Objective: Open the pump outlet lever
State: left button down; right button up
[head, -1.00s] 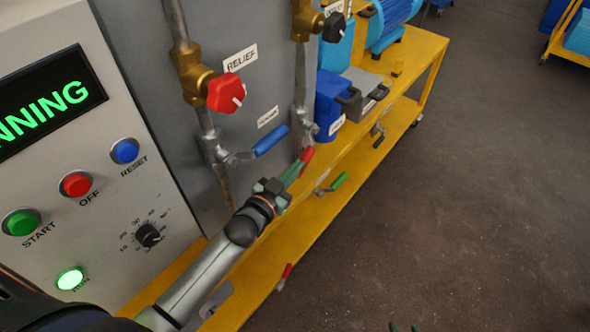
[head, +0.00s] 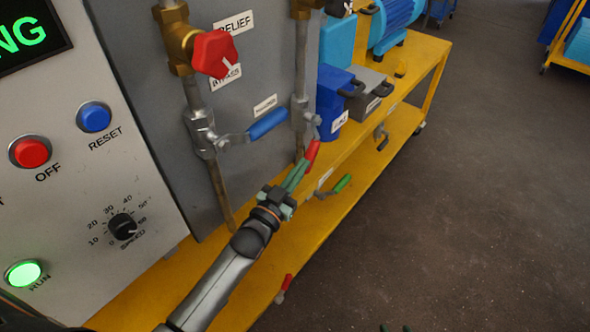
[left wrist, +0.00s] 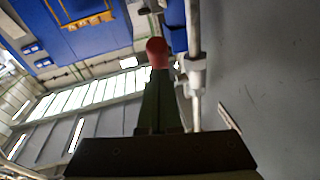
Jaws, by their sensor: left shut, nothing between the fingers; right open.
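My left gripper (head: 301,168) is shut and empty, with its green fingertips at the lower end of a red lever handle (head: 312,150). In the left wrist view the red handle (left wrist: 157,46) shows just beyond the closed fingertips (left wrist: 157,72); I cannot tell whether they touch. This lever belongs to a valve (head: 305,115) on the second vertical pipe. A blue lever (head: 267,123) sits on the nearer pipe, to the left. I cannot tell by label which lever is the pump outlet. Only the fingertips of my right gripper (head: 395,328) show, apart and empty, at the bottom edge.
A green lever (head: 342,183), a red lever (head: 286,281) and a dark lever (head: 382,143) stick out along the yellow bench (head: 400,125). The control panel (head: 75,190) and a red relief knob (head: 215,54) are at the left.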

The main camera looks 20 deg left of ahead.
pick_arm(q)
jog(key=shift+w+d+f+b, duration=0.2)
jog(key=shift+w+f+b, duration=0.15)
jog(key=shift+w+f, duration=0.3)
pick_arm(e)
jog(key=shift+s+d+f, duration=0.3)
jog(key=shift+s+f, duration=0.2)
jog(key=shift+f, duration=0.1)
pick_arm(q)
jog(key=shift+f, duration=0.1)
pick_arm(e)
jog(key=shift+w+r, duration=0.1)
